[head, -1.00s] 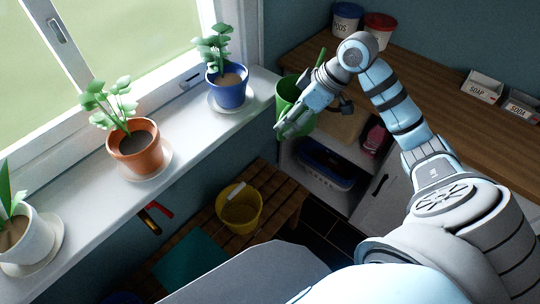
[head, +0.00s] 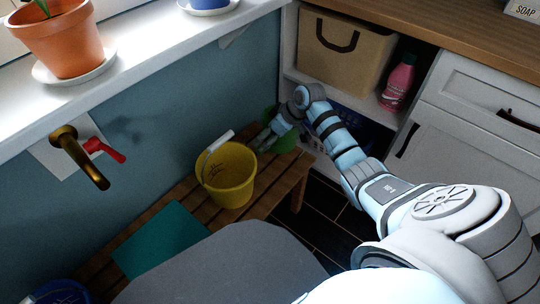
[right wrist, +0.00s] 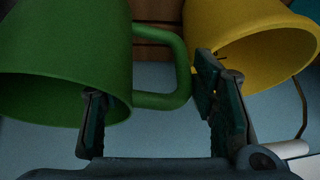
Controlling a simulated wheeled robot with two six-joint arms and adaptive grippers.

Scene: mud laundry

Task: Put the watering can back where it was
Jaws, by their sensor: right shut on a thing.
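The green watering can (head: 285,143) is at the far right end of the slatted wooden bench (head: 292,178), partly hidden behind my right gripper (head: 265,138). In the right wrist view the can (right wrist: 60,65) looks tilted, its loop handle between the fingers of my right gripper (right wrist: 150,85). My right gripper is shut on the can. Whether its base touches the bench cannot be told. My left gripper is not in view.
A yellow bucket (head: 228,178) stands on the bench close left of the can; it also fills the upper right of the right wrist view (right wrist: 235,20). A teal mat (head: 160,240) lies further left. A brass tap (head: 78,160) juts from the wall. Open shelves hold a basket (head: 342,60) and a pink bottle (head: 398,85).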

